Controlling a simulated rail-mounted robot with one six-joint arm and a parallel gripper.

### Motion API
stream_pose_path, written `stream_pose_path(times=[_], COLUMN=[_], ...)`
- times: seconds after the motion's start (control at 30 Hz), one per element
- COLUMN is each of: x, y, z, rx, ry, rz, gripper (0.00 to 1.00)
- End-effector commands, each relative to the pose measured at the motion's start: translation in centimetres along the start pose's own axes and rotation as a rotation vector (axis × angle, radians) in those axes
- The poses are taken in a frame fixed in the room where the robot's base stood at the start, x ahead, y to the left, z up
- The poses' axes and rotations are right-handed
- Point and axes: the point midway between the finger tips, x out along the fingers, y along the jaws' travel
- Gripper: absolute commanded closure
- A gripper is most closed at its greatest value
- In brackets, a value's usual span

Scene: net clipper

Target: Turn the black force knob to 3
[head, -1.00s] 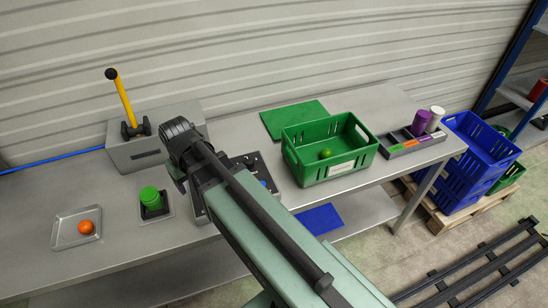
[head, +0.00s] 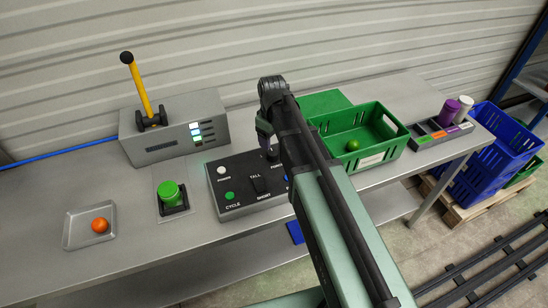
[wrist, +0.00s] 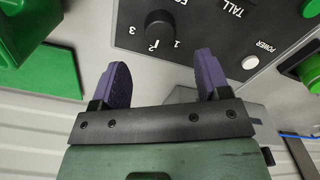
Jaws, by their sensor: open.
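The black force knob (wrist: 160,28) is at the top of the wrist view, on the dark control panel, with the numbers 1, 2 and 3 around its near side. I cannot tell which number it points to. In the head view the control panel (head: 232,200) is on the bench, its right part hidden by my arm. My gripper (wrist: 162,62) is open, its two purple fingers apart with nothing between them. In the wrist picture the knob is just above the gap between the fingertips and not touched. In the head view one purple finger shows near the panel's back right.
A green crate (head: 315,124) holding a green ball stands right of my arm. On the panel are a white power button (head: 222,171), a green cycle button (head: 230,196) and a tall/short switch (head: 259,185). A grey machine (head: 165,155) with a yellow lever stands behind left.

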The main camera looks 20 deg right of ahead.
Motion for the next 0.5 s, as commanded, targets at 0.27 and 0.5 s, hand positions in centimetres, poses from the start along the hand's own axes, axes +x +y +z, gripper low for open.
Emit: stream_pose_path(times=[0.27, 0.5], x=[7.1, 7.4], y=[0.0, 0.0], z=[0.0, 0.0], rx=[0.001, 0.001], ry=[0.0, 0.0], rz=[0.0, 0.0], gripper=[0.31, 0.31])
